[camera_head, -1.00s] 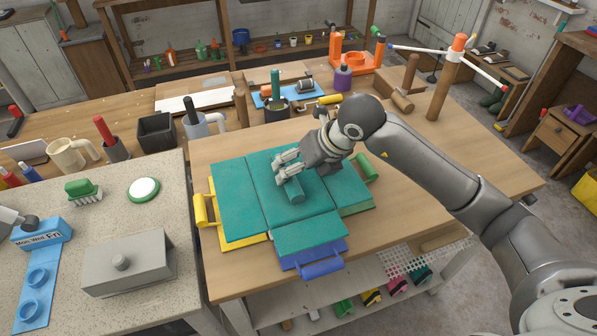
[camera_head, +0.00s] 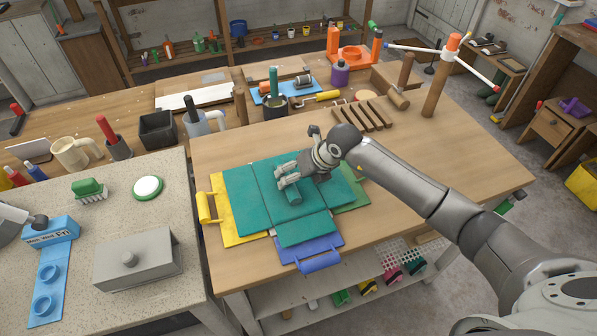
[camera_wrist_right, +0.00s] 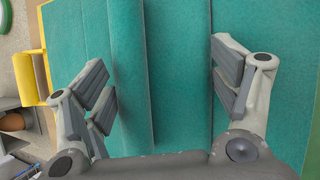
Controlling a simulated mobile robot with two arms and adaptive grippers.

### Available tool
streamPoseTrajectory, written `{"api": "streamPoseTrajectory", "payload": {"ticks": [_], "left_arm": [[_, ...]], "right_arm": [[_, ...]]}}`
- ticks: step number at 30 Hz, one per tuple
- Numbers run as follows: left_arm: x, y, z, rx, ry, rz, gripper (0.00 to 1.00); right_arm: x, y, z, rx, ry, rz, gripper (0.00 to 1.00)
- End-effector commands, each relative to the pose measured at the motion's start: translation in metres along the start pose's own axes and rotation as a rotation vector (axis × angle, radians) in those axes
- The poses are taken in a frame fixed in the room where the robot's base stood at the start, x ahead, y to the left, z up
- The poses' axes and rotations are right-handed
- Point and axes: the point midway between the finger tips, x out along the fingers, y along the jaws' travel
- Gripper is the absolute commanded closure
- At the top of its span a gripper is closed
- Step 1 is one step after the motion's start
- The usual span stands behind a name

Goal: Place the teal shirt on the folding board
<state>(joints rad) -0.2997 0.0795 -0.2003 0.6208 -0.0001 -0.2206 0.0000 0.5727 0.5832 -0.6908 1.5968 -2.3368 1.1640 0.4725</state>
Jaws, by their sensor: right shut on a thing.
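The teal shirt (camera_head: 240,201) is spread flat over the folding board, with its panels level. I cannot tell if all of it touches the board. The board shows around it as a yellow panel (camera_head: 229,236) on the left, a blue panel (camera_head: 318,252) in front and a green panel (camera_head: 356,198) on the right. My right gripper (camera_head: 286,180) is over the shirt's middle, shut on a raised teal roll. In the right wrist view its fingers (camera_wrist_right: 165,85) stand on either side of that roll (camera_wrist_right: 130,75).
The wooden table (camera_head: 440,170) is clear right of the board. A slotted wooden rack (camera_head: 362,117), a mug (camera_head: 205,122) and tools stand behind. A speckled counter (camera_head: 200,215) on the left holds a grey box (camera_head: 140,258) and a blue weekday holder (camera_head: 48,240).

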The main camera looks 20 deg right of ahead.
Motion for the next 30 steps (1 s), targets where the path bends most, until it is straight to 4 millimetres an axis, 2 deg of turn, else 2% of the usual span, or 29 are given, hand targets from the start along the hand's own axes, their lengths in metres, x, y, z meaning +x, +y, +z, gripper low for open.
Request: {"api": "streamPoseTrajectory", "payload": {"ticks": [4, 5, 8, 22, 26, 30], "left_arm": [[0.001, 0.000, 0.000, 0.000, 0.000, 0.000, 0.60], [0.001, 0.000, 0.000, 0.000, 0.000, 0.000, 0.60], [0.001, 0.000, 0.000, 0.000, 0.000, 0.000, 0.60], [0.002, 0.000, 0.000, 0.000, 0.000, 0.000, 0.60], [0.006, 0.000, 0.001, 0.000, 0.000, 0.000, 0.60], [0.012, 0.000, 0.001, -0.001, 0.000, 0.000, 0.60]], "right_arm": [[0.000, 0.000, 0.000, 0.000, -0.001, 0.000, 0.54], [0.000, 0.000, 0.000, 0.000, 0.000, 0.000, 0.14], [0.000, 0.000, 0.000, 0.000, 0.000, -0.001, 0.01], [-0.004, -0.001, 0.000, 0.000, 0.000, -0.002, 0.00], [-0.017, -0.001, 0.000, -0.002, -0.003, -0.001, 0.00], [-0.042, -0.002, 0.000, -0.003, -0.005, -0.003, 0.00]]}}
